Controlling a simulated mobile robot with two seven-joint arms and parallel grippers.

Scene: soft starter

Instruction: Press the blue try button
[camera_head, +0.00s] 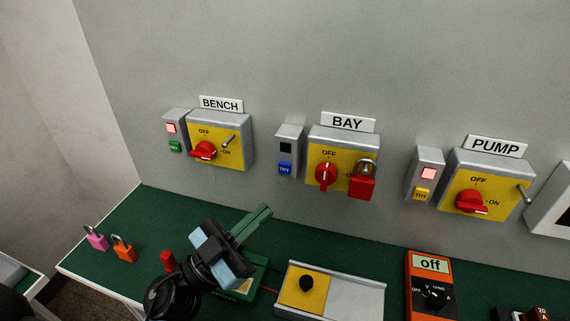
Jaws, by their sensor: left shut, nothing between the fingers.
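The blue TRY button (285,169) is on a small grey box (289,145) on the wall, left of the BAY switch box (344,144). The dark square lamp above the button is unlit. The BAY box has a red knob (326,174) pointing up toward OFF and a red padlock (362,181) at its right side. My left gripper (263,213) is shut and empty, its green fingers pointing up and right, in front of the table's back part. It is apart from the button, below and left of it. My right gripper is not in view.
The BENCH box (230,150) has a lit red lamp and green button; the PUMP box (504,181) has a lit lamp and yellow button. Pink (96,238) and orange (124,248) padlocks, a yellow-topped unit (304,286) and an orange meter (430,285) sit on the green table (150,215).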

